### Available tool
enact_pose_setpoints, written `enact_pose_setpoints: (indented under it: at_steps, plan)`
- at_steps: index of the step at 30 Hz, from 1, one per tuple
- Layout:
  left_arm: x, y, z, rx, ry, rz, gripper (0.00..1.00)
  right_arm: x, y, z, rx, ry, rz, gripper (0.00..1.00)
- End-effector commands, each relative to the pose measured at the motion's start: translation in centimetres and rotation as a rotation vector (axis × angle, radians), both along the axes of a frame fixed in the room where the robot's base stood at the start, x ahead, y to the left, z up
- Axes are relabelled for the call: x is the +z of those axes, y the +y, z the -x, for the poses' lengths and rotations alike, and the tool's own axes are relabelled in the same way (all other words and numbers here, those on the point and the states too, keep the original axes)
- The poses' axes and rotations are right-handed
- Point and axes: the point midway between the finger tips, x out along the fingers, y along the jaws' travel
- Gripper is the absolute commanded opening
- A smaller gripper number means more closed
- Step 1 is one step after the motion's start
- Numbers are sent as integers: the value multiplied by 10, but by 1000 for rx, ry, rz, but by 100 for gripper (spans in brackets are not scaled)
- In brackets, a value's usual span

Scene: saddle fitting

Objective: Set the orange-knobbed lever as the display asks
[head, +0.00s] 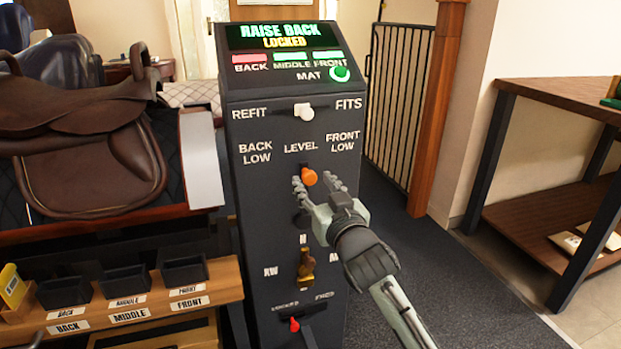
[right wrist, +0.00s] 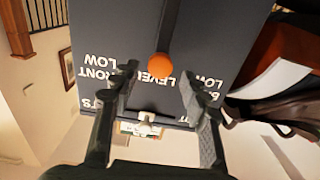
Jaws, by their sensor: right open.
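The orange-knobbed lever (head: 309,177) is on the front of a dark console (head: 262,215), under the word LEVEL, between BACK LOW and FRONT LOW. The display (head: 283,35) reads RAISE BACK, LOCKED. My right gripper (head: 318,184) is open at the lever, a finger on each side of the knob. In the right wrist view, the orange knob (right wrist: 159,65) sits between the spread fingertips, with a gap on both sides. Whether the fingers reach past the knob in depth is hard to tell. My left gripper is not in view.
The BACK light (head: 251,62) is red; MIDDLE and FRONT are green. A white-knobbed switch (head: 304,111) sits above the lever, a brass knob (head: 305,268) and a red-tipped lever (head: 294,325) below. A brown saddle (head: 85,135) stands left; a wooden table (head: 570,95) stands right.

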Motion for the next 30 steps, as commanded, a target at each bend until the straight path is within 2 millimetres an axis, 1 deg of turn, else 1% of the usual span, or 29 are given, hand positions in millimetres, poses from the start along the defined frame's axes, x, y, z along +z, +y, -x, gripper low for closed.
enact_pose_setpoints:
  at_steps: [1, 3, 7, 12, 18, 27, 29, 30]
  plan:
    - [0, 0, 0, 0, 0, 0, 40, 1, 3, -9, 0, -1, 1, 45]
    - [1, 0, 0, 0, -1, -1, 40, 1, 6, -19, 0, -1, 1, 45]
    - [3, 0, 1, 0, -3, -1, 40, 0, 10, -32, -1, 1, 1, 45]
    - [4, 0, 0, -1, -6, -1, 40, -1, 12, -38, -1, 1, 0, 45]
    - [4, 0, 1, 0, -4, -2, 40, -1, 12, -38, -1, 2, 1, 45]
    - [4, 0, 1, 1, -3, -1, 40, -1, 12, -38, -1, 2, 1, 8]
    - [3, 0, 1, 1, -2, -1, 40, -1, 12, -38, -1, 2, 1, 1]
    - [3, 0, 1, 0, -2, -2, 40, -1, 12, -38, -1, 2, 1, 0]
